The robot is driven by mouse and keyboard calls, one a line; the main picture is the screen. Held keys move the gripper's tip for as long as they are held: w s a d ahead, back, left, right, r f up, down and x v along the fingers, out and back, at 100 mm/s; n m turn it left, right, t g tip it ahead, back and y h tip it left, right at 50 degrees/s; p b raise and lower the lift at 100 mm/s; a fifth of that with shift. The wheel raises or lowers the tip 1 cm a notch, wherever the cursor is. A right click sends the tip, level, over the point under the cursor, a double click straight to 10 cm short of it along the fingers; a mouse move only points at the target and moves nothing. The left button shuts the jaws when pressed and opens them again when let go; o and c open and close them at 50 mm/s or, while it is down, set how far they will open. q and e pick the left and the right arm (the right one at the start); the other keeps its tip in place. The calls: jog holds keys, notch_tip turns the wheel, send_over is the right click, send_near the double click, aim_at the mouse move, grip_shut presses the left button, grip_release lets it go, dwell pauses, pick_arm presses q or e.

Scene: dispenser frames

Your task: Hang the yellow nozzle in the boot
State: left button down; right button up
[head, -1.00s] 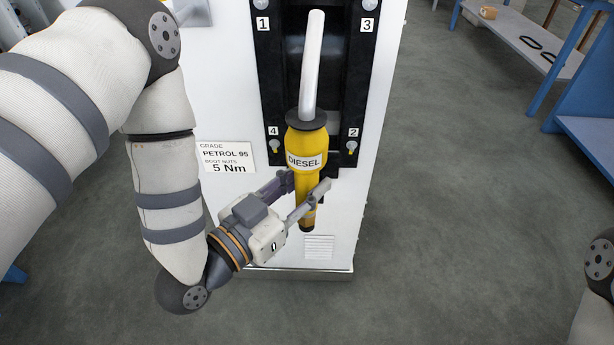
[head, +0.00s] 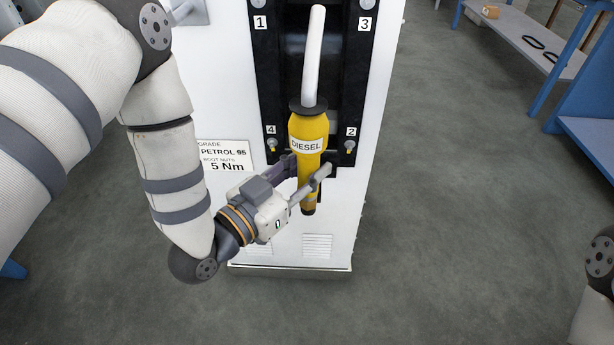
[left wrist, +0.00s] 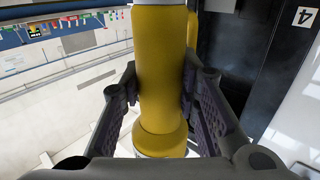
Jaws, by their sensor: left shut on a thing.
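The yellow nozzle (head: 308,135) carries a DIESEL label, a dark collar and a white spout pointing up. My left gripper (head: 308,178) is shut on its lower part and holds it nearly upright in front of the boot. The left wrist view also shows the yellow nozzle (left wrist: 160,75) between the two fingers of the left gripper (left wrist: 160,100). The boot (head: 265,85) is a black recessed frame on the white dispenser, with corners numbered 1 to 4. The nozzle hides part of its middle. My right gripper is out of view.
The white dispenser cabinet (head: 335,220) has a label reading PETROL 95, boot nuts 5 Nm (head: 223,156). Fasteners show near the boot's numbered corners. A shelf (head: 525,40) with small items and blue furniture stand at the right. Grey floor is clear right of the cabinet.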

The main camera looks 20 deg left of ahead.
pick_arm(q)
jog(key=w+a+b, duration=0.1)
jog(key=w+a, duration=0.1)
jog(key=w, duration=0.7)
jog(key=shift+a+f, duration=0.3)
jog(key=shift+f, duration=0.05)
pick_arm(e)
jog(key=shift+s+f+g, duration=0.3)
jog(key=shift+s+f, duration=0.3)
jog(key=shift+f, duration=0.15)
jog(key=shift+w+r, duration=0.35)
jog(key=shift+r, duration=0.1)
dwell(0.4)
pick_arm(q)
jog(key=shift+f+b, duration=1.05)
jog(key=shift+f, duration=1.85)
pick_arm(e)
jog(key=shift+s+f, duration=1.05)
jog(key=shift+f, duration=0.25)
pick_arm(q)
jog(key=c, duration=1.2)
grip_release()
jog(key=shift+o, duration=0.2)
jog(key=v, duration=1.2)
jog(key=shift+s+d+f, duration=0.1)
jog(key=shift+s, duration=0.05)
